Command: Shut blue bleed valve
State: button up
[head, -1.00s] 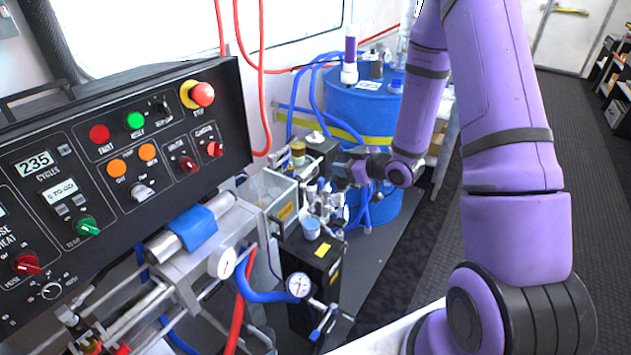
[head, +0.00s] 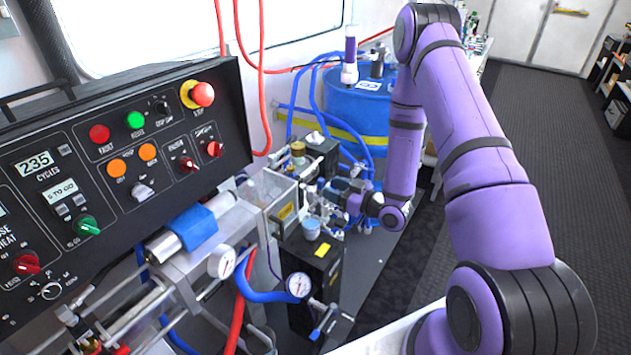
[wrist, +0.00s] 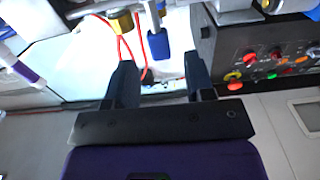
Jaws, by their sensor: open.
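A blue valve handle (wrist: 158,45) hangs from a grey metal stem in the wrist view, beside a brass fitting (wrist: 121,22). It lines up with the gap between the fingertips of my gripper (wrist: 161,62), which is open with nothing held. I cannot tell how far beyond the tips the handle lies. In the head view my gripper (head: 328,191) is at the crowded fittings in front of the blue drum (head: 358,103), and its fingers partly hide them. Another blue handle (head: 318,332) sits by the lower gauge, well below my gripper.
The black control panel (head: 120,160) with knobs and lamps fills the left. A pressure gauge (head: 299,285) stands below the fittings by a black box (head: 312,262). A light blue cup (head: 311,228) sits close under my gripper. Red hoses (head: 262,70) hang behind.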

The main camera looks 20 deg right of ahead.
aim_at(323, 184)
jog(key=x, duration=0.6)
jog(key=shift+w+a, duration=0.2)
jog(key=shift+w, duration=0.15)
jog(key=shift+c, duration=0.5)
grip_shut()
